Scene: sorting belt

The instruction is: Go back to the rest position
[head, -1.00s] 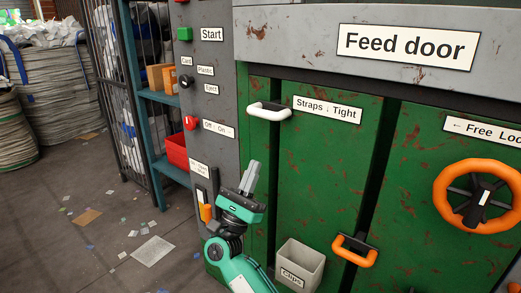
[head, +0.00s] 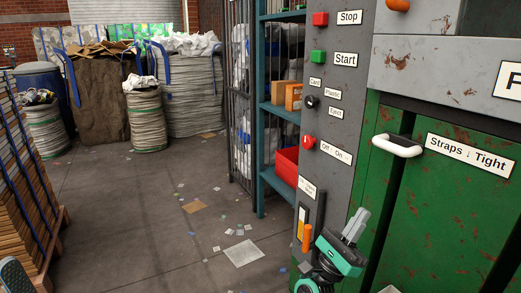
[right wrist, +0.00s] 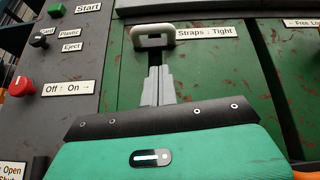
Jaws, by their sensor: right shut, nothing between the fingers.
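My right gripper (head: 358,220) is at the lower right of the head view, in front of the machine's control panel (head: 345,120). Its grey fingers are together and hold nothing. In the right wrist view the shut fingers (right wrist: 158,78) point toward the green door (right wrist: 210,75). The white handle (right wrist: 153,33) beside the "Straps Tight" label shows just beyond the fingertips there; I cannot tell the gap. In the head view that handle (head: 397,146) is to the right of and above the gripper, apart from it. My left gripper is not in view.
An orange lever (head: 307,237) is close to the left of my right gripper. A red knob (head: 308,142) is above it. A teal shelf (head: 279,112) with a red bin (head: 288,165) stands left of the panel. A strapped stack (head: 25,170) is at the left edge. Open floor (head: 130,215) lies between, with scraps.

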